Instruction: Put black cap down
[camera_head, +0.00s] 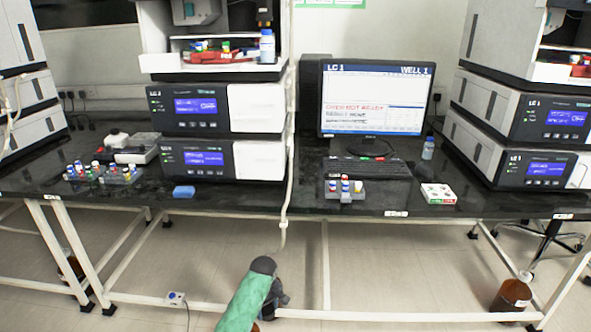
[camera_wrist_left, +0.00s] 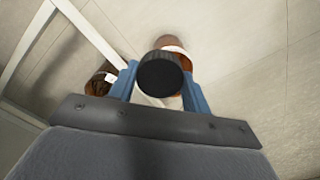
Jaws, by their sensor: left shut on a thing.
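The black cap (camera_wrist_left: 160,75) is round and dark, seen between the blue fingers of my left gripper (camera_wrist_left: 162,88) in the left wrist view. The gripper is shut on it. A brown bottle (camera_wrist_left: 178,43) with a pale band shows just behind the cap; I cannot tell whether they touch. In the head view my left gripper (camera_head: 280,298) is low, in front of the bench, and its fingers and the cap are not clear. My right gripper is not in view.
The black bench top (camera_head: 240,199) runs across, with instruments, a monitor (camera_head: 375,97), a vial rack (camera_head: 344,190) and a blue block (camera_head: 184,191). Brown bottles stand on the floor at right (camera_head: 512,293) and left (camera_head: 70,268). White legs and rails frame the space underneath.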

